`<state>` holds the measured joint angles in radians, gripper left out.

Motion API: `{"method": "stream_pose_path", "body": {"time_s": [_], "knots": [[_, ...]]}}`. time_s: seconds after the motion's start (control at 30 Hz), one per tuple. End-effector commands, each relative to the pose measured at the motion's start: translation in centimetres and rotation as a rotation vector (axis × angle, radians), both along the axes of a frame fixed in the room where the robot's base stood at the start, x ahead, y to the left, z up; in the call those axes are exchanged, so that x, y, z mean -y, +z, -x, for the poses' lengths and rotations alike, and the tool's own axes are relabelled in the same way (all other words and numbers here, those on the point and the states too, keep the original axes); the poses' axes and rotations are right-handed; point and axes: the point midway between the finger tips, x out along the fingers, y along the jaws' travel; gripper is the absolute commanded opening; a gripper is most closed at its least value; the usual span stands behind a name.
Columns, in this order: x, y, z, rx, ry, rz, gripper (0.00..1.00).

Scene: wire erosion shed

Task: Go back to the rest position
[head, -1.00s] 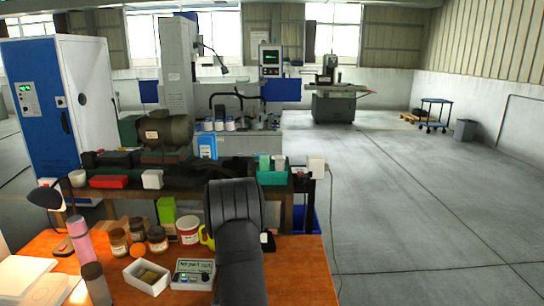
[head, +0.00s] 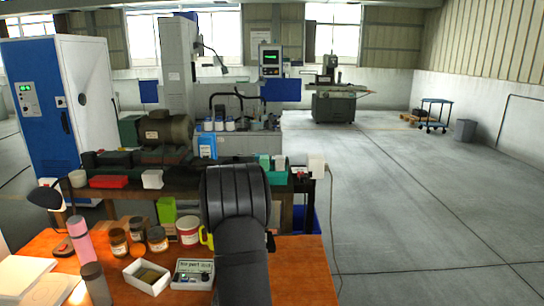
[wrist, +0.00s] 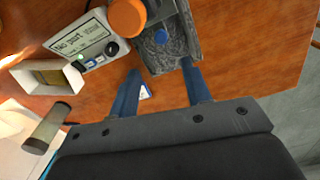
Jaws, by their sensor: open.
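My gripper (wrist: 160,68) shows in the wrist view with its two blue fingers apart and nothing held between them. It points at the orange-brown table (wrist: 240,50). A grey block-like thing with a blue part (wrist: 168,42) lies just beyond the fingertips; I cannot tell how far below them it is. In the head view my dark arm rises over the table's front right part, and the gripper is hidden there.
A small box with a display (head: 193,274) and a white open box (head: 147,276) stand left of my arm. Jars (head: 157,239), a pink bottle (head: 80,238) and a grey-brown cylinder (head: 96,284) stand further left. An orange round thing (wrist: 128,18) is near the display box.

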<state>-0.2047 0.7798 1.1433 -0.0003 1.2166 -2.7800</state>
Motion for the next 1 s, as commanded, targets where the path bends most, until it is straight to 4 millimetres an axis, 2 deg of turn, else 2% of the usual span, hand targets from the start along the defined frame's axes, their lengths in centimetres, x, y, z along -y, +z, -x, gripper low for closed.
{"method": "stream_pose_path", "body": {"time_s": [0.03,0.23,0.3,1.0], "knots": [[0.0,1.2,-0.1,0.005,0.0,-0.001,0.44],[0.0,5.2,-0.1,0.005,0.0,-0.001,0.44],[0.0,3.4,0.1,-0.004,0.0,0.001,0.44],[0.0,-10.8,0.1,-0.005,0.0,0.001,0.44]]}}
